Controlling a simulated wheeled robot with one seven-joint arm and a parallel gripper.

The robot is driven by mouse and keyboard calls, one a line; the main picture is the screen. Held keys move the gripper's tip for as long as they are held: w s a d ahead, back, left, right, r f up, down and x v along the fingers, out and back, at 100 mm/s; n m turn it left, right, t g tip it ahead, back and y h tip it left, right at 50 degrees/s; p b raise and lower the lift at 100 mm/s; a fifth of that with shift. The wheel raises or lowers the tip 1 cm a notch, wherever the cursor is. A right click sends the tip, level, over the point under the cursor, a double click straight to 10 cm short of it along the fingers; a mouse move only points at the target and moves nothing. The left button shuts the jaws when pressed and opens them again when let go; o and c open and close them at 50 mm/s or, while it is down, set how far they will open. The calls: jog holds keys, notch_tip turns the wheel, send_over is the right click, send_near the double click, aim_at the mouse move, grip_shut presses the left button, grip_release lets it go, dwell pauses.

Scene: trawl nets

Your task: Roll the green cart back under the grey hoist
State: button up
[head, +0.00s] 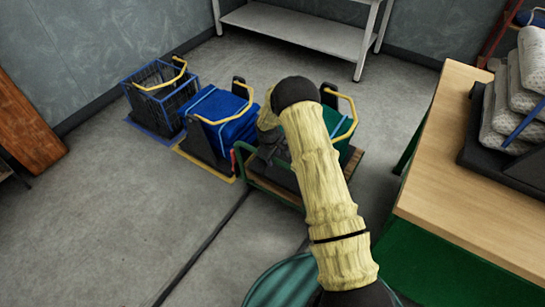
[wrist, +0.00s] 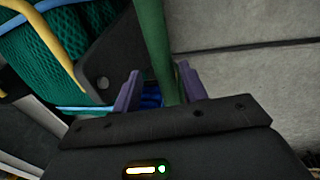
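The green cart (head: 263,187) stands on the floor in the middle of the head view. It has a wooden deck, a green frame and a red-ended upright at its left. A green bin (head: 347,154) with a yellow handle rides on it; my arm covers much of both. In the wrist view, the purple fingers of my gripper (wrist: 160,68) stand apart on either side of a green bar (wrist: 153,35). A gap shows left of the bar. The green netting of the bin (wrist: 45,60) is at upper left. I cannot pick out a grey hoist.
A wooden-topped workbench (head: 455,190) is close at right. A metal shelf (head: 300,30) stands behind.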

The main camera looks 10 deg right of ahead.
jog(key=shift+s+a, duration=0.1)
jog(key=shift+a, duration=0.05)
jog(key=shift+r, duration=0.5)
notch_tip(320, 180, up, 16)
jog(key=s+a+p, duration=0.1)
jog(key=s+a, duration=0.1)
jog(key=shift+s+a, duration=0.15)
jog(key=shift+s, duration=0.1)
